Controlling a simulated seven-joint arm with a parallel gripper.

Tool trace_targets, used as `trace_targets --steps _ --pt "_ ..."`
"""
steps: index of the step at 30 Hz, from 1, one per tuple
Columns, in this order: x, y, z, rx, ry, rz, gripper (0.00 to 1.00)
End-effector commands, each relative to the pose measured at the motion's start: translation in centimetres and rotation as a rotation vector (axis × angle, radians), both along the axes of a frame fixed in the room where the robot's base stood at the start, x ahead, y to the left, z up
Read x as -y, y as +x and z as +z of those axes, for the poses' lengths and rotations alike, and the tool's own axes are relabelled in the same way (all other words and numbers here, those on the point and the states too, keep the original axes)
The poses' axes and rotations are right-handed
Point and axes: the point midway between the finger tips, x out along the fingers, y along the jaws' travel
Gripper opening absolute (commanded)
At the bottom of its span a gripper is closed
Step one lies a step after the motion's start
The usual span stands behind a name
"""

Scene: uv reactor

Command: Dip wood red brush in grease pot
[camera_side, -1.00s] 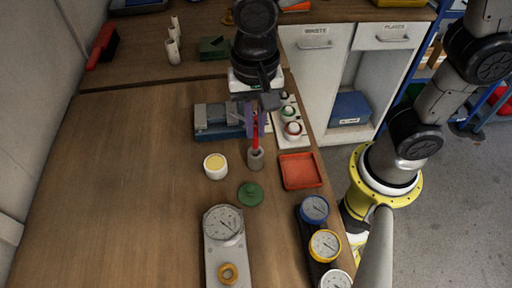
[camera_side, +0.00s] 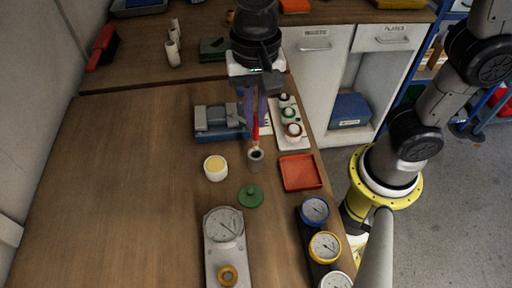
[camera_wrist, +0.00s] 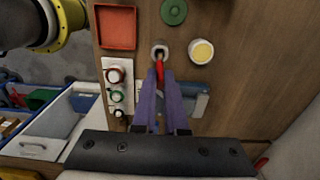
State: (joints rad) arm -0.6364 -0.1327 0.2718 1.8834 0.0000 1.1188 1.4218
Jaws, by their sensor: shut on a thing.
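A thin red brush (camera_side: 256,128) is held upright in my gripper (camera_side: 255,113), between its purple fingers. The brush stands above a small grey cup (camera_side: 256,162), whose dark opening shows. In the wrist view the red brush (camera_wrist: 159,70) runs between the fingertips (camera_wrist: 159,78) toward the cup (camera_wrist: 159,50). Whether its lower tip is clear of the cup's rim is hard to tell. A white pot with pale yellow grease (camera_side: 215,168) stands open left of the cup. The pot also shows in the wrist view (camera_wrist: 201,51), right of the cup.
A green round lid (camera_side: 251,196) lies in front of the cup. A red tray (camera_side: 300,172) sits to the right. A blue-grey vise (camera_side: 218,122) and a button panel (camera_side: 291,122) stand behind. Gauges (camera_side: 224,224) are at the front. The left table is clear.

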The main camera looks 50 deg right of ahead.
Motion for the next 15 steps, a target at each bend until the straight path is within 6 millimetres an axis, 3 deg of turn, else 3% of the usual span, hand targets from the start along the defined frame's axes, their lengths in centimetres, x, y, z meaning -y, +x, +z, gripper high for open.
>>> trace_targets --steps 8,15 --pt "0.0 0.0 0.3 -0.006 -0.004 -0.007 0.0" --pt "-2.7 2.9 3.1 0.004 0.002 -0.019 0.0"
